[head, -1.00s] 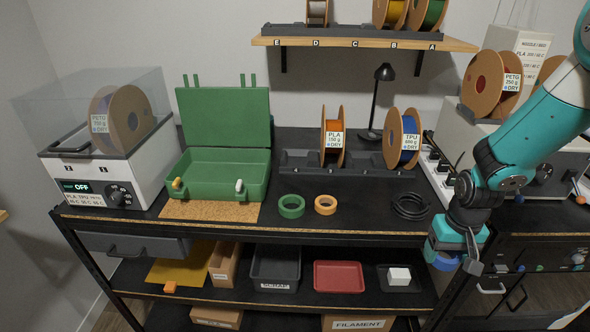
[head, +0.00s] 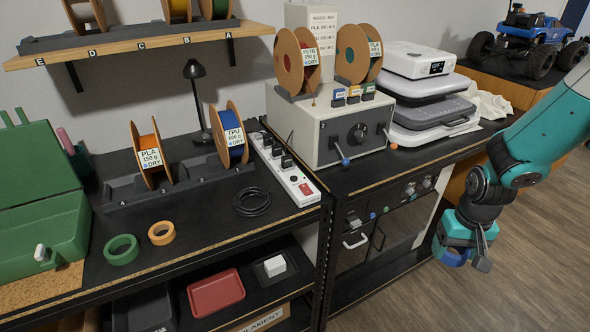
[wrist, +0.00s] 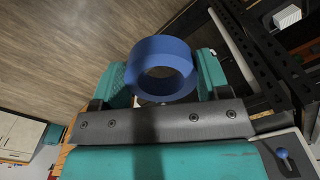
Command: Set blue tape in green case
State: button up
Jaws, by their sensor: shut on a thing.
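The blue tape (wrist: 162,52) is a ring held between the teal fingers of my gripper (wrist: 163,80) in the wrist view. In the head view my gripper (head: 462,252) hangs at the right, in front of the bench and over the wood floor, with the blue tape (head: 452,258) low in it. The green case (head: 45,238) stands open on the bench at the far left, its lid raised and its left part cut off by the frame. My gripper is far to the right of the case.
A green tape roll (head: 121,250) and an orange tape roll (head: 161,233) lie on the bench right of the case. A black cable coil (head: 252,202) and a power strip (head: 288,172) are farther right. Spools stand behind. The floor (head: 520,270) around my gripper is clear.

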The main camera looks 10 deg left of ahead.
aim_at(60, 237)
jog(key=k, duration=1.2)
jog(key=u, duration=1.7)
jog(key=i, duration=0.75)
